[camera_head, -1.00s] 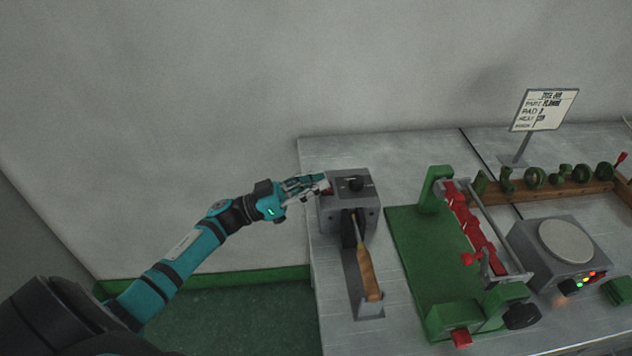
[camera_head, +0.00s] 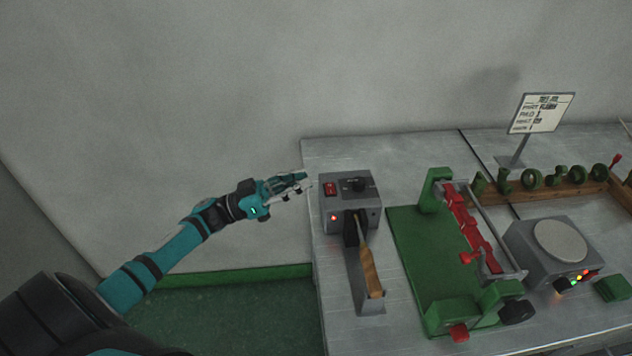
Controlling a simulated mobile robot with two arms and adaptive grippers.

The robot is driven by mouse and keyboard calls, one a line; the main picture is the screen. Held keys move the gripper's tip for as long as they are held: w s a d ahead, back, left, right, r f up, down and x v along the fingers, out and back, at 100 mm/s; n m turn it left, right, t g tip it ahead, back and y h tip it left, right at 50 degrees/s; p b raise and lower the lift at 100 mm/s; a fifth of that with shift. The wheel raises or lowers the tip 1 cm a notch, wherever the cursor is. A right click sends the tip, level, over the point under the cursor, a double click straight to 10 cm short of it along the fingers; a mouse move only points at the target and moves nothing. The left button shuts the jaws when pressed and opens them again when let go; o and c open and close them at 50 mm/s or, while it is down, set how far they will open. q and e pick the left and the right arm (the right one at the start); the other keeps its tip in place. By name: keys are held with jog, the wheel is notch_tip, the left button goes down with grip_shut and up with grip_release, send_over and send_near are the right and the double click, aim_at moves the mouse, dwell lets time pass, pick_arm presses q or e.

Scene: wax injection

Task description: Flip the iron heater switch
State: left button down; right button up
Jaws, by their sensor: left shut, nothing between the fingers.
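The iron heater (camera_head: 366,220) is a grey box near the left edge of the table, with a black knob (camera_head: 355,184) on top. Its red rocker switch (camera_head: 330,189) is on the top left and in plain view. A small red light (camera_head: 334,218) glows on its front. The iron with a wooden handle (camera_head: 369,270) rests in front of the box. My left gripper (camera_head: 306,185) is shut and empty, just left of the switch and apart from it. My right gripper is not in view.
A green fixture with red clamps (camera_head: 470,235) stands right of the heater on a green base. A grey unit with a round plate (camera_head: 562,241), a wooden rack of green parts (camera_head: 565,190) and a sign (camera_head: 541,113) are farther right. A wall stands behind.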

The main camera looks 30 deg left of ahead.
pick_arm(q)
jog(key=v, duration=0.2)
jog(key=b+v, duration=0.1)
jog(key=v, duration=0.2)
jog(key=shift+w+a, duration=0.2)
jog(key=shift+a, duration=0.05)
